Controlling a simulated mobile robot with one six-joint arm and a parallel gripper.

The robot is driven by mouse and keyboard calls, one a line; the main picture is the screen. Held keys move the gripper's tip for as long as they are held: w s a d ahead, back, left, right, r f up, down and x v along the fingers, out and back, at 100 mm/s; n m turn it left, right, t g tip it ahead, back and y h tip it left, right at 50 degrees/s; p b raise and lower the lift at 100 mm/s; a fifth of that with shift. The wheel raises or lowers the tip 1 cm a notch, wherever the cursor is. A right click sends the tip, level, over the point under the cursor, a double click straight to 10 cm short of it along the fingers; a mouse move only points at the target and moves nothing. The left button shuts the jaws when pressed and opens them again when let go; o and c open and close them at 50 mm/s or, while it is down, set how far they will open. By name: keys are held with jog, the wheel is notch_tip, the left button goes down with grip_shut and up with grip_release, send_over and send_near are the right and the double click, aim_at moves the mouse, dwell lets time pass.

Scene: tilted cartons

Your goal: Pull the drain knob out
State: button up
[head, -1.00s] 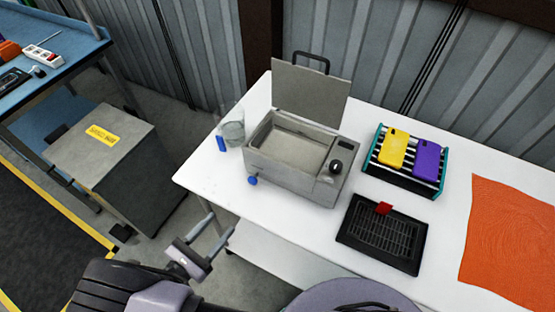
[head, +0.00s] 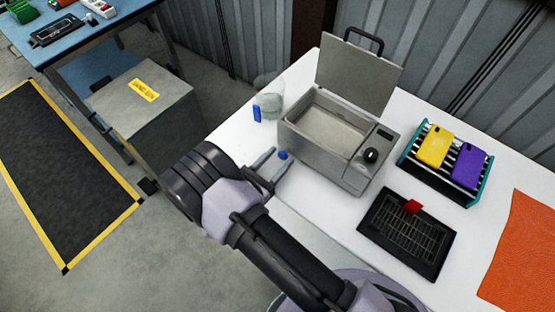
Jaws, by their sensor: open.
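The drain knob (head: 282,155) is a small blue knob low at the left front corner of the grey metal bath (head: 315,152), whose lid (head: 358,74) stands open. My gripper (head: 276,164) is open just in front of the bath's left end. Its fingers point toward the knob, and the knob appears close to their tips, between or just beyond them. I cannot tell whether either finger touches it. The bath has a black dial (head: 371,155) on its right side panel.
A clear beaker (head: 270,104) with a blue item (head: 257,114) stands left of the bath on the white table (head: 331,213). A black grated tray (head: 407,233) and a rack (head: 481,182) holding yellow and purple cases are to the right. A grey box (head: 150,100) stands on the floor.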

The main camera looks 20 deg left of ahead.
grip_shut()
dwell(1.4)
